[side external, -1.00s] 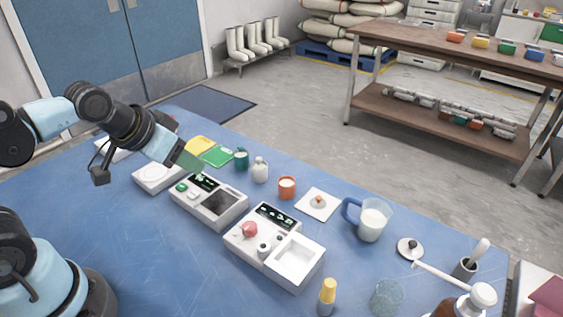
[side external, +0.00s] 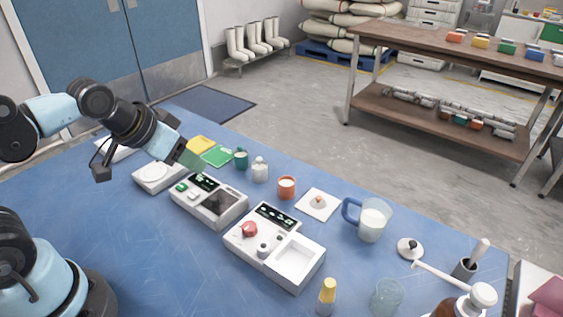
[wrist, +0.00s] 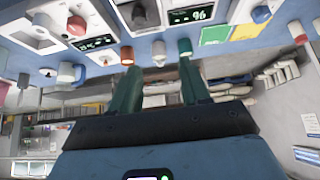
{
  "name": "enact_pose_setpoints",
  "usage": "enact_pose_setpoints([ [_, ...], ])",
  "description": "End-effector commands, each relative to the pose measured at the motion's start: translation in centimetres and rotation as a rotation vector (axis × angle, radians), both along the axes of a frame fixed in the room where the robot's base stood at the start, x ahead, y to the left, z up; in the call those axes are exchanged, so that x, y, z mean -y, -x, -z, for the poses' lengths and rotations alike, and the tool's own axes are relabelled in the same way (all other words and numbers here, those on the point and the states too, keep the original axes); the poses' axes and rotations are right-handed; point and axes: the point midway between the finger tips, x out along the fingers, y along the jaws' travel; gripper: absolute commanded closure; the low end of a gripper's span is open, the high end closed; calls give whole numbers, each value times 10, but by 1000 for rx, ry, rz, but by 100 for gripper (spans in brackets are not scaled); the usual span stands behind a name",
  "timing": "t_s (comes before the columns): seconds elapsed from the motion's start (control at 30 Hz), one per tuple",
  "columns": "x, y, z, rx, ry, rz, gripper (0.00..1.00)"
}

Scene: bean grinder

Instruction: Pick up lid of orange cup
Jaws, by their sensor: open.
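My gripper (side external: 190,157) is at the left, above the white devices and well away from the lid. In the wrist view my gripper (wrist: 160,70) is open, its two green fingers apart with nothing held. The orange cup (wrist: 127,56) shows near the left fingertip.
Two white devices (side external: 208,200) with displays stand in front.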

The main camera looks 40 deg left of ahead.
Motion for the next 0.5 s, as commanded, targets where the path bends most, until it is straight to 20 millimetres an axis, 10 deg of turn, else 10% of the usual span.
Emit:
enact_pose_setpoints([
  [0.5,55,-89,-47,-232,-96,286,54],
])
